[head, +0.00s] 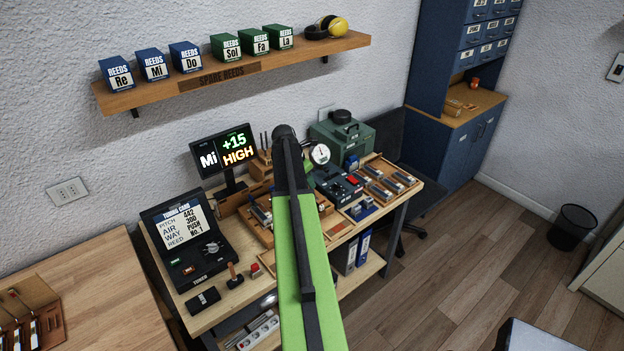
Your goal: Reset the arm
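My green and black arm rises from the bottom middle of the head view. It reaches up in front of the workbench (233,317) and ends in a dark rounded joint. I cannot see my gripper or its fingertips; they may be hidden behind the arm link. No held object shows. The arm covers part of the bench top and the wooden trays (257,217) on it.
The bench bears a black tuner case (185,240), a display (224,150) reading "Mi +15 HIGH" and a green machine (342,137). A shelf (235,72) holds several reed boxes above. Open floor (470,270) lies right, with a bin (571,226).

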